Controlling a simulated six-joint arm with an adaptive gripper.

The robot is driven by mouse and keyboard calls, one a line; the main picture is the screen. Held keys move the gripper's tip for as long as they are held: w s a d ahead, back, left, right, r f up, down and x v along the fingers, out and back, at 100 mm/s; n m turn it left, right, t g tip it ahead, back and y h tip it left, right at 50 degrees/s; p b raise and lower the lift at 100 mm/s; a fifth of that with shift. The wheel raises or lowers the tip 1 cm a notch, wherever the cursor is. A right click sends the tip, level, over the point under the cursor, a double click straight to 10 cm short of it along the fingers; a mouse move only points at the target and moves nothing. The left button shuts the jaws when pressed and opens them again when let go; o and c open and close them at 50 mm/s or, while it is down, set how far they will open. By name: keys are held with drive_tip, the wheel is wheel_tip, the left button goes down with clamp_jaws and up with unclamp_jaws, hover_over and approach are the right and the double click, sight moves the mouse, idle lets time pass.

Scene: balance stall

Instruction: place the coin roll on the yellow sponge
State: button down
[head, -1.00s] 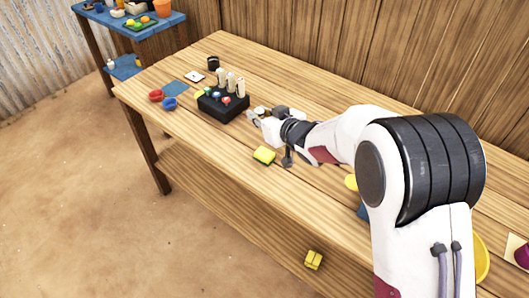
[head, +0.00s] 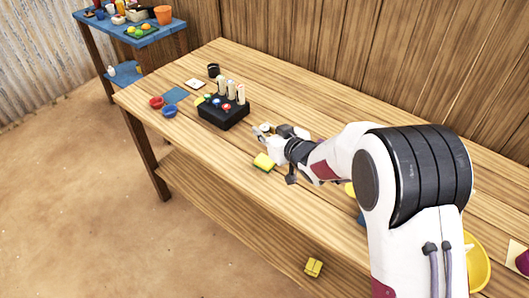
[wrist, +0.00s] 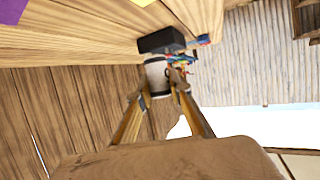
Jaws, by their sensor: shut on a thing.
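The yellow sponge (head: 264,161), with a green part, lies near the front edge of the table in the head view. My gripper (head: 264,132) is above the table, just behind the sponge and apart from it. In the wrist view my gripper (wrist: 161,94) is shut on a pale cylinder, which looks like the coin roll (wrist: 155,76). In the head view the held roll is too small and too covered by the gripper to make out. I cannot pick out the sponge in the wrist view.
A black holder (head: 224,113) with several pale upright cylinders and coloured round pieces stands left of my gripper. A red bowl (head: 156,102), a blue bowl (head: 170,112), a blue mat (head: 175,95) and a dark cup (head: 213,70) are further left. A yellow block (head: 313,267) lies below the tabletop.

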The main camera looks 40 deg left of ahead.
drive_tip(key=shift+f, duration=2.15)
drive_tip(key=shift+f, duration=1.85)
drive_tip(key=shift+f, duration=0.15)
drive_tip(key=c, duration=1.8)
unclamp_jaws()
drive_tip(key=shift+c, duration=0.2)
drive_tip(key=shift+s+d+r, duration=0.2)
drive_tip(key=shift+d+r, duration=0.2)
drive_tip(key=shift+d, duration=0.15)
drive_tip(key=v, duration=1)
drive_tip(key=shift+s+d, duration=0.15)
drive_tip(key=shift+d, duration=0.15)
